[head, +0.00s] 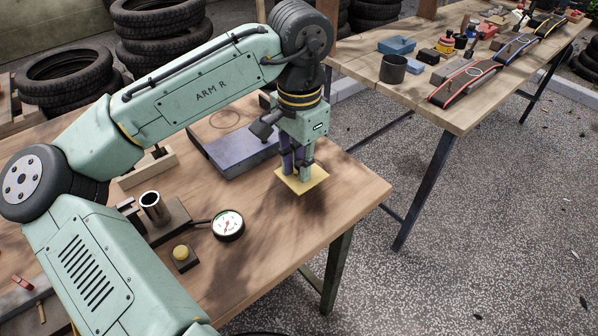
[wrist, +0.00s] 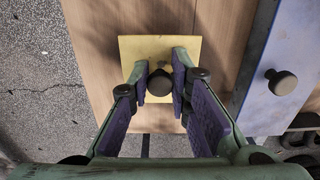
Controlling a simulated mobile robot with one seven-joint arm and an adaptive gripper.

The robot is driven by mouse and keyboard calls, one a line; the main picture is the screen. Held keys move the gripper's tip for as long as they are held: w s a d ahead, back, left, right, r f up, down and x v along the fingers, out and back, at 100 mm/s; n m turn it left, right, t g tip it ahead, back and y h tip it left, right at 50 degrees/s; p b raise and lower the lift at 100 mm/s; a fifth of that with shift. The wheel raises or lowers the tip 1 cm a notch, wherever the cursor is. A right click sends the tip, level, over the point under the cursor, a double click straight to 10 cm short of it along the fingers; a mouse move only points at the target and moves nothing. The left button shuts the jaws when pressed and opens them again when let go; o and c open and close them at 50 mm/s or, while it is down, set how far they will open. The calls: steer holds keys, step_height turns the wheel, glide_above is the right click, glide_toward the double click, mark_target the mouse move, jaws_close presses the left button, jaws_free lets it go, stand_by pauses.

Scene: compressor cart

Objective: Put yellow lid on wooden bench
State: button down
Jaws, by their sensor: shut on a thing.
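The yellow lid (head: 314,184) is a flat square plate with a dark round knob (wrist: 159,83) in its middle. My gripper (head: 297,170) is shut on the knob, with the plate level under the fingertips. The lid is over the near wooden bench (head: 345,190), close to its right edge; I cannot tell whether it touches the wood. In the wrist view the yellow lid (wrist: 133,47) sits between and beyond the two purple-padded fingers, with the bench's planks (wrist: 95,60) around it.
A blue-purple box (head: 225,155) with a knob lies just left of my gripper. A pressure gauge (head: 228,224), a yellow button block (head: 182,257) and a metal cylinder (head: 153,205) stand nearer. A second wooden table (head: 460,110) with tools is beyond a gap. The near bench's right front is clear.

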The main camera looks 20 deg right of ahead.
steer(key=shift+w+f, duration=0.1)
steer(key=shift+f, duration=1.7)
steer(key=c, duration=1.5)
jaws_free()
steer(key=shift+f, duration=0.1)
step_height(320, 180, up, 12)
steer(key=shift+r, duration=0.15)
